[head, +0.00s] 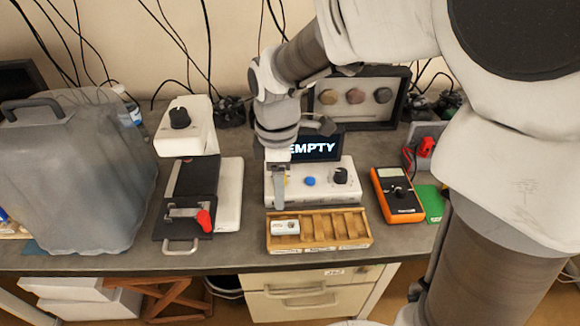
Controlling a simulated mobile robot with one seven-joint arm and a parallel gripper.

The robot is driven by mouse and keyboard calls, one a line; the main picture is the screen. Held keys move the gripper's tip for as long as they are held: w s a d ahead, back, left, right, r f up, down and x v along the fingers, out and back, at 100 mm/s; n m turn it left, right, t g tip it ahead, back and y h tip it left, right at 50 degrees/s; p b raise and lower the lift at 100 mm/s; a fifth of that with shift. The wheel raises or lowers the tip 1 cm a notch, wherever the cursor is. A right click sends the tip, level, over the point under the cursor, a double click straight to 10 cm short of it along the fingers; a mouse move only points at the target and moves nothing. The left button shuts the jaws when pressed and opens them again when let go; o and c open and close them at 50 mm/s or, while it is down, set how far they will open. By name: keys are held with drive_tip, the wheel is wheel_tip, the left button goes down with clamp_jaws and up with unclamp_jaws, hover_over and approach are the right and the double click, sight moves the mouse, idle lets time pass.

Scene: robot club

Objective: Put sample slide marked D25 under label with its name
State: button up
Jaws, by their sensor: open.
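A wooden tray (321,242) with several compartments stands near the front edge of the bench, with small labels along its front that are too small to read. A small white block (285,227), possibly the sample slide, lies in the tray's left part; its marking is not legible. My gripper (279,200) points down just behind and above this block, in front of the left part of a white device (325,188). It is open, and I see nothing held in it. The other tray compartments look empty.
The device has a blue button, a black knob and a screen (318,147) reading "EMPTY". A white and black instrument (192,180) with a red-tipped lever stands left. An orange multimeter (397,194) lies right. A grey covered case (70,170) fills the far left.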

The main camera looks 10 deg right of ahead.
drive_tip(key=s+d+r+m+t, duration=0.5)
drive_tip(key=s+d+r+m, duration=0.5)
drive_tip(key=m, duration=0.7)
drive_tip(key=shift+s+d+r+t, duration=0.35)
drive_tip(key=shift+s+d, duration=0.4)
drive_tip(key=shift+s, duration=0.45)
drive_tip(key=shift+r, duration=0.1)
